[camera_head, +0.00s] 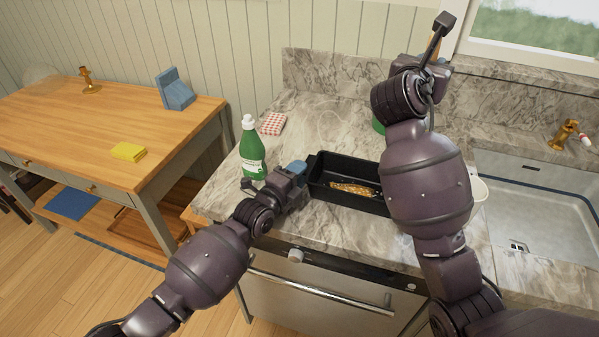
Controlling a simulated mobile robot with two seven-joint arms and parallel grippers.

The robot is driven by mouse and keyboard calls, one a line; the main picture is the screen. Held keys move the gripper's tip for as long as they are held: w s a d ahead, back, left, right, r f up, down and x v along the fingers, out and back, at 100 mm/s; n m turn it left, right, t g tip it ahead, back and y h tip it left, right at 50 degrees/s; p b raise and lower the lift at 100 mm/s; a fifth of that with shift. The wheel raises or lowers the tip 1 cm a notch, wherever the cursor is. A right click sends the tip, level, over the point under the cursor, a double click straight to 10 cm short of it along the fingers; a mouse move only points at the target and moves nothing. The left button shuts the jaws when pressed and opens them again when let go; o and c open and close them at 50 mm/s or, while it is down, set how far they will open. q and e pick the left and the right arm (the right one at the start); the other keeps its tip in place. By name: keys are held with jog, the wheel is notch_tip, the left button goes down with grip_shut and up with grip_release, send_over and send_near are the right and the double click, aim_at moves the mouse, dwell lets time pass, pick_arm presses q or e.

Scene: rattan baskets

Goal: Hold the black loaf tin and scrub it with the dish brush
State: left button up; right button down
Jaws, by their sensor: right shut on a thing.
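The black loaf tin (325,186) stands on the marble counter, with a golden-brown patch of residue (352,188) inside. My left gripper (298,168) is at the tin's left end, its blue fingertips at the rim. Whether its jaws are closed on the rim is not clear. My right forearm crosses in front of the tin's right end and hides it. My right gripper (437,66) is raised beyond the tin, towards the window, and shut.
A green bottle (252,150) with a white cap stands left of the tin, near a red-checked cloth (272,123). A green item (378,125) is partly hidden behind my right arm. The sink (540,215) is at the right. A wooden table (75,130) stands left.

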pick_arm(q)
jog(key=shift+w+d, duration=0.25)
jog(key=shift+w, duration=0.05)
grip_shut()
dwell(1.1)
